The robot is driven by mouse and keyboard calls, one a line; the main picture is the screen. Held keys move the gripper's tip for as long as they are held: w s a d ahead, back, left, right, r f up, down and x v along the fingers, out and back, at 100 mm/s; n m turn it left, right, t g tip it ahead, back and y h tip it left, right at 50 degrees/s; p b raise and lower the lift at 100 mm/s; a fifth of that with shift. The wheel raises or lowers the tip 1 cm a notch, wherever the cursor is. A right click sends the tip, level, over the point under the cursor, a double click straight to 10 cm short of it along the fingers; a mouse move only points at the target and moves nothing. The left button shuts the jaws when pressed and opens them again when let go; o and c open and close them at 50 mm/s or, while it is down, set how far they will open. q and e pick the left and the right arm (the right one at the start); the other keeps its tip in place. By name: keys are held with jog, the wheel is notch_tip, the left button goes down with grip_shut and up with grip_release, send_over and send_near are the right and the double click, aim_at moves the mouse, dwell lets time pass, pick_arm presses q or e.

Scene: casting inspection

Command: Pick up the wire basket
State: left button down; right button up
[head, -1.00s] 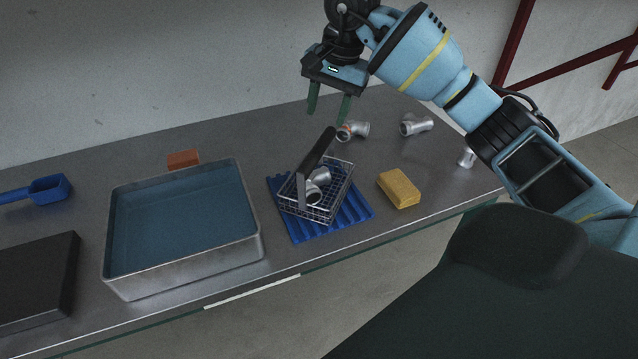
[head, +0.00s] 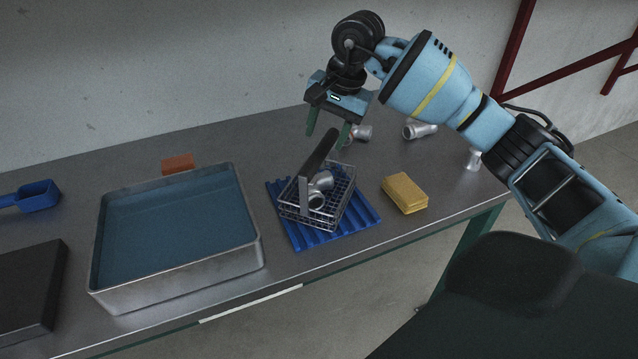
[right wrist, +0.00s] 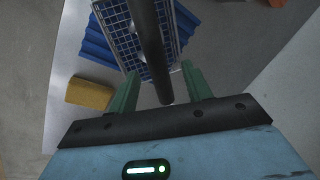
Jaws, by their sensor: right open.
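The wire basket (head: 331,216) stands on a blue ribbed mat (head: 359,217) on the metal table, with metal pipe fittings (head: 318,190) inside it. Its dark handle (head: 318,152) rises above it. My right gripper (head: 328,133) is open, above and just behind the handle. In the right wrist view, the dark handle (right wrist: 147,45) reaches in between the two green fingers of the right gripper (right wrist: 158,84), and the basket mesh (right wrist: 122,40) lies beyond. I cannot see contact between fingers and handle. My left gripper is not in view.
A metal tub (head: 262,250) of blue liquid stands left of the mat. A yellow sponge (head: 405,193) lies to the right. Pipe fittings (head: 419,130) lie behind. A reddish block (head: 179,163), blue scoop (head: 38,196) and dark slab (head: 30,290) are farther left.

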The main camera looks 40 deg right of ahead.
aim_at(318, 158)
jog(key=shift+x, duration=1)
jog(key=shift+a+f, duration=0.1)
jog(key=shift+f, duration=0.4)
jog(key=shift+s+x, duration=0.15)
jog(key=shift+x, duration=0.9)
jog(key=shift+s+x, duration=0.1)
jog(key=shift+x, duration=1)
jog(key=shift+a, duration=0.15)
grip_shut()
jog(key=shift+r, duration=0.15)
